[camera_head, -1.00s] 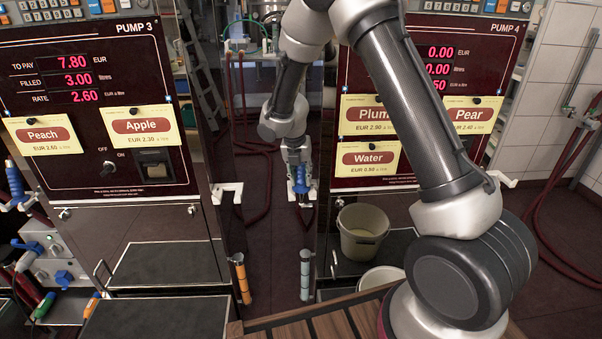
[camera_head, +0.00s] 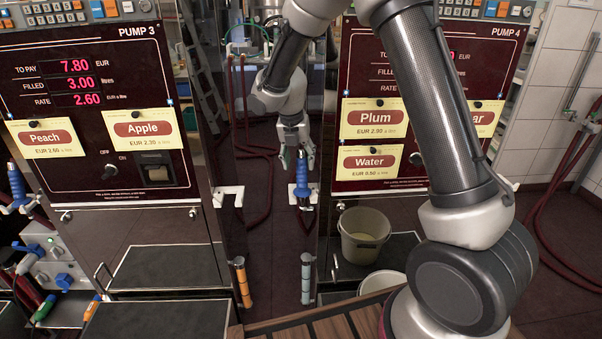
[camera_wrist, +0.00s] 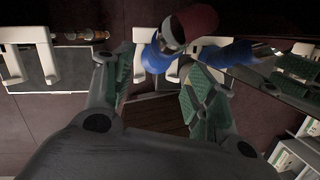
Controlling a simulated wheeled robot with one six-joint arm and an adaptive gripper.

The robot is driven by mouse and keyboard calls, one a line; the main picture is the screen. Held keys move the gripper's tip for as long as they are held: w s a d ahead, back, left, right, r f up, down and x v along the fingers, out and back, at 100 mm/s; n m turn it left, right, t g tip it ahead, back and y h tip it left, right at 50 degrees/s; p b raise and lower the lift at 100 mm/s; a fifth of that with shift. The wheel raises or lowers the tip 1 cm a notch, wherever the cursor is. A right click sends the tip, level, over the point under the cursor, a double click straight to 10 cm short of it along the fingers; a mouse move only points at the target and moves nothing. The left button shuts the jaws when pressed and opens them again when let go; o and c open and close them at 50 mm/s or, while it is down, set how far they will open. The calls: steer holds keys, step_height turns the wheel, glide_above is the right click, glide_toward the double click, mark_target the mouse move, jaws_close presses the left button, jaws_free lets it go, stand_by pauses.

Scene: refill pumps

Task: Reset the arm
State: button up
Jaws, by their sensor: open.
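My gripper (camera_head: 297,158) is open and empty, with green pads on its fingers. In the head view it is just above a blue-handled nozzle (camera_head: 301,186) that hangs at the white holder between pump 3 and pump 4. In the wrist view my open fingers (camera_wrist: 158,88) are in the foreground. The blue part of a nozzle (camera_wrist: 155,58) shows beyond them, apart from the pads. My arm covers part of pump 4's display and of the Pear card.
Pump 3 (camera_head: 90,190) stands left and pump 4 (camera_head: 400,190) right of the narrow gap. A bucket (camera_head: 363,250) sits by pump 4, above a wooden slatted surface (camera_head: 330,326). Dark red hoses (camera_head: 245,110) hang behind the gap. Another blue nozzle (camera_head: 17,185) is at far left.

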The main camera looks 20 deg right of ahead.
steer(key=s+d+r+m+t, duration=0.1)
steer(key=s+d+r+m, duration=0.4)
steer(key=s+m, duration=0.5)
steer(key=s+d+r+m+y, duration=0.1)
steer(key=s+d+r+m, duration=0.4)
steer(key=s+m, duration=0.5)
steer(key=s+d+r+m+t+y, duration=0.1)
steer(key=s+d+r+m, duration=0.4)
steer(key=s+r+m, duration=0.4)
steer(key=s+m, duration=0.2)
steer(key=s, duration=0.2)
steer(key=shift+s+d+t, duration=0.15)
steer(key=shift+s+t, duration=0.15)
steer(key=shift+s, duration=0.1)
